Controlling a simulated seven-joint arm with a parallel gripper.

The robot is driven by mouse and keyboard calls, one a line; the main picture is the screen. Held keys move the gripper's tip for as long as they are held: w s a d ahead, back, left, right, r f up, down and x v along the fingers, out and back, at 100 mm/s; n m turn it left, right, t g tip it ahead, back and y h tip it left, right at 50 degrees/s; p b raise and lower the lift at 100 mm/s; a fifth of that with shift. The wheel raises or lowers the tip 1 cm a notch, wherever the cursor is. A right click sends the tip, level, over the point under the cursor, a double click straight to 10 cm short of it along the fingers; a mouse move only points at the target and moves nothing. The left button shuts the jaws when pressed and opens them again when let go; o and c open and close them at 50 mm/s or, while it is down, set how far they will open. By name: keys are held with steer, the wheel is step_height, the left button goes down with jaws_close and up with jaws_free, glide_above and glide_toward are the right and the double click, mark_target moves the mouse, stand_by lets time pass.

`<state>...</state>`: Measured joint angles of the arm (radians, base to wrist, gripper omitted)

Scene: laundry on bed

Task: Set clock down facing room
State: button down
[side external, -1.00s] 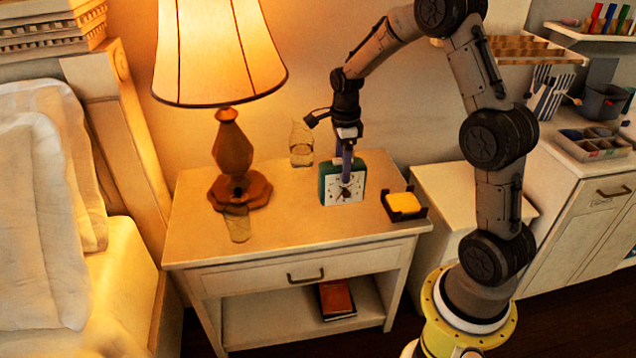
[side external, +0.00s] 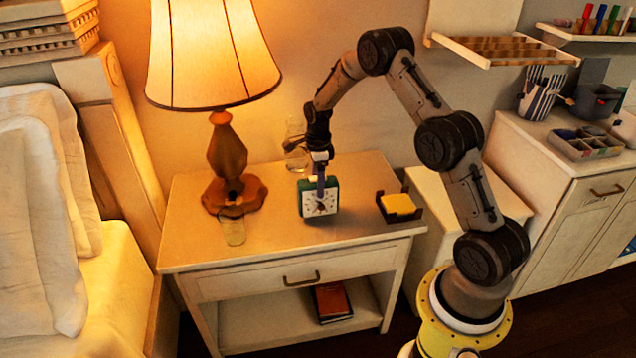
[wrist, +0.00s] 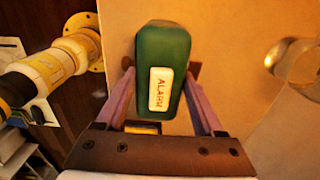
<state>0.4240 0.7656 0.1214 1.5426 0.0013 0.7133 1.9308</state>
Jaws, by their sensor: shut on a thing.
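The clock (side external: 325,204) is a small green box with a white dial. In the side external view its dial faces the camera, and it looks upright at the nightstand top (side external: 270,240). I cannot tell whether its base touches the wood. My gripper (side external: 320,184) comes down from above and is shut on the clock. In the wrist view the clock's green top (wrist: 162,60) with a pale ALARM button (wrist: 161,89) sits between my two fingers (wrist: 160,95). The clock's back is hidden in the side external view.
A lamp (side external: 228,150) stands to the left, with a drinking glass (side external: 232,228) in front of it. A glass carafe (side external: 296,148) is behind my gripper. A dark tray with yellow notes (side external: 398,205) lies to the right. The nightstand's front middle is clear.

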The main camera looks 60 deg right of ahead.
steer(key=shift+f, duration=0.15)
jaws_free()
steer(key=shift+f, duration=0.1)
step_height(320, 180, up, 12)
steer(key=shift+r, duration=0.1)
steer(key=s+a+r+n+t, duration=0.3)
steer(key=s+a+r+n, duration=0.95)
steer(key=r, duration=0.25)
steer(key=s+a+n+t, duration=0.1)
steer(key=s+a+n, duration=0.3)
steer(key=s+n, duration=0.3)
steer(key=s+a+n+t, duration=0.1)
steer(key=s+a+n, duration=0.3)
steer(key=s+n, duration=0.3)
steer(key=s, duration=0.2)
steer(key=shift+s+t, duration=0.3)
steer(key=shift+s, duration=0.05)
